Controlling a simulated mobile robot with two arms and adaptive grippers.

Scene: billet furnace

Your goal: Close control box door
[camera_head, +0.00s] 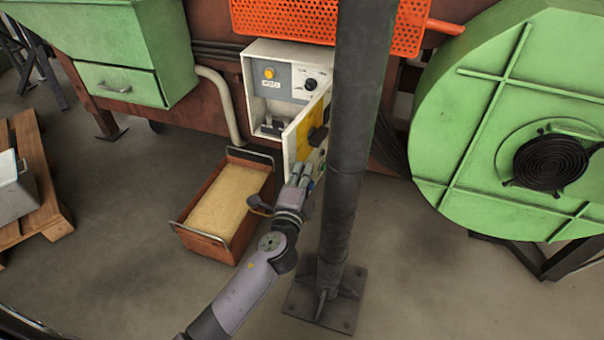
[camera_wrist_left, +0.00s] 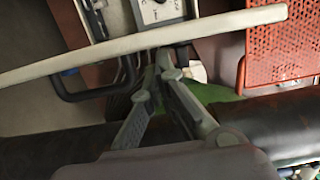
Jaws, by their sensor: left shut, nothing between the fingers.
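The control box (camera_head: 283,78) is grey-white, with a yellow button and a black knob on its front panel. Its door (camera_head: 306,135) stands open, swung outward to the right, with a yellow face and a dark handle. My left gripper (camera_head: 300,174) is shut and empty at the lower part of the door. In the left wrist view the door shows as a pale edge (camera_wrist_left: 140,43) across the picture, close to the shut fingertips (camera_wrist_left: 165,60). I cannot tell whether they touch it. The right gripper is not in view.
A dark vertical post (camera_head: 350,150) stands just right of the door and hides part of it. A crate of sand (camera_head: 200,238) sits on the floor to the left. A green round housing (camera_head: 470,110) is at the right, and an orange mesh guard (camera_head: 290,18) is above.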

